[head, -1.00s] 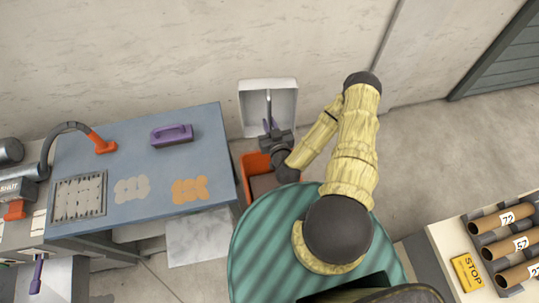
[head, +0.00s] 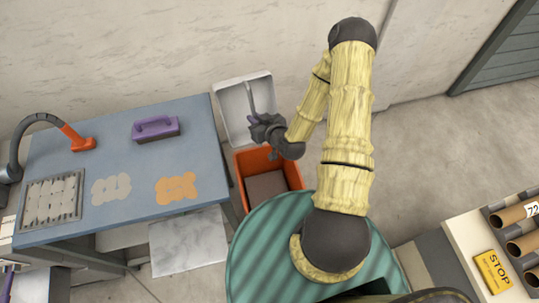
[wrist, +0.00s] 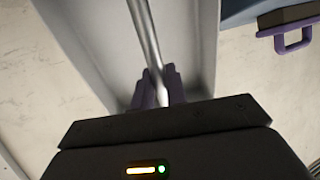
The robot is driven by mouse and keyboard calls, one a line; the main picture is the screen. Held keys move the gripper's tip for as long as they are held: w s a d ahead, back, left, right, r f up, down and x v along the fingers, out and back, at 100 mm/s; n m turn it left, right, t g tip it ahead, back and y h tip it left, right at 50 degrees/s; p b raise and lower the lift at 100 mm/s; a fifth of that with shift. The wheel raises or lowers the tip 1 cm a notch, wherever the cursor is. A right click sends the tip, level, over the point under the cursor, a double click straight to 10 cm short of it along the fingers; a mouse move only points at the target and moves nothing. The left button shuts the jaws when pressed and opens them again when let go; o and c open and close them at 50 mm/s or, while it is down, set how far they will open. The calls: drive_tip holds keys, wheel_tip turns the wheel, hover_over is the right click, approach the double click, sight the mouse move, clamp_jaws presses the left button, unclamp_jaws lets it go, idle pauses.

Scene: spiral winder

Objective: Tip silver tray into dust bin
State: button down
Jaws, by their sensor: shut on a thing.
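The silver tray (head: 235,98), a pale grey shallow pan, is held up on edge near the wall, its hollow face toward the head camera. A thin metal rod (head: 250,96) runs along its middle. My gripper (head: 254,119) is shut on this rod; in the wrist view the purple fingertips (wrist: 158,90) close around the rod (wrist: 146,40) in front of the tray (wrist: 205,45). The orange dust bin (head: 292,168) stands on the floor just below the tray and gripper in the picture. Its brownish inside is partly visible, and the green round base hides its lower right.
A wall is close behind the tray. Floor at right is clear; cardboard tubes (head: 515,213) lie at far right.

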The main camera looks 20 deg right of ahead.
wheel_tip(320, 180, down, 4)
drive_tip(key=b, duration=0.2)
drive_tip(key=g+b, duration=0.1)
drive_tip(key=b, duration=0.2)
drive_tip(key=shift+r, duration=0.25)
drive_tip(key=s+d+f+m+g+h+b, duration=0.3)
drive_tip(key=s+f+m+g+b, duration=0.1)
drive_tip(key=b, duration=1.5)
drive_tip(key=s+f, duration=0.1)
drive_tip(key=s, duration=0.1)
drive_tip(key=shift+s+f+g, duration=0.2)
drive_tip(key=shift+s+g, duration=0.1)
drive_tip(key=shift+s, duration=0.1)
drive_tip(key=shift+w+r+p, duration=0.1)
drive_tip(key=shift+w+p, duration=0.05)
drive_tip(key=shift+p, duration=0.25)
